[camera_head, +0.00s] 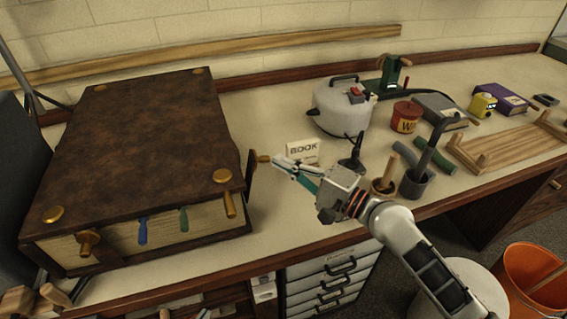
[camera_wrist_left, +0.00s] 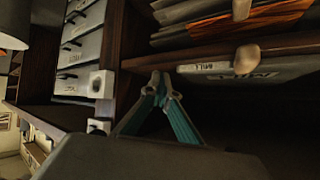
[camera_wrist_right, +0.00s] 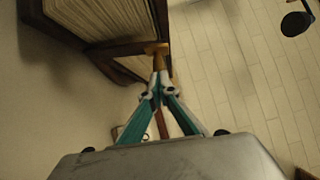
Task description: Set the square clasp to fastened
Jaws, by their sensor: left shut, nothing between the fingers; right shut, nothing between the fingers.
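A very large brown book (camera_head: 140,130) with gold corner studs lies on the left of the bench. A dark clasp plate with a wooden peg (camera_head: 263,159) stands at its right side; I cannot tell its shape or whether it is fastened. In the right wrist view the peg (camera_wrist_right: 156,49) is just beyond my fingertips. My right gripper (camera_head: 276,161) is shut and empty, its tips at or touching the peg. Another clasp with a wooden knob (camera_head: 88,238) is on the book's front. My left gripper (camera_wrist_left: 161,76) is shut and empty, facing shelves below the bench top.
A white card marked BOOK (camera_head: 303,151) stands behind my right gripper. A grey pot (camera_head: 340,108), a red tin (camera_head: 405,117) and a dark cup (camera_head: 416,184) stand to the right. White drawers (camera_wrist_left: 82,45) and a knobbed drawer marked MILL (camera_wrist_left: 215,70) are near my left gripper.

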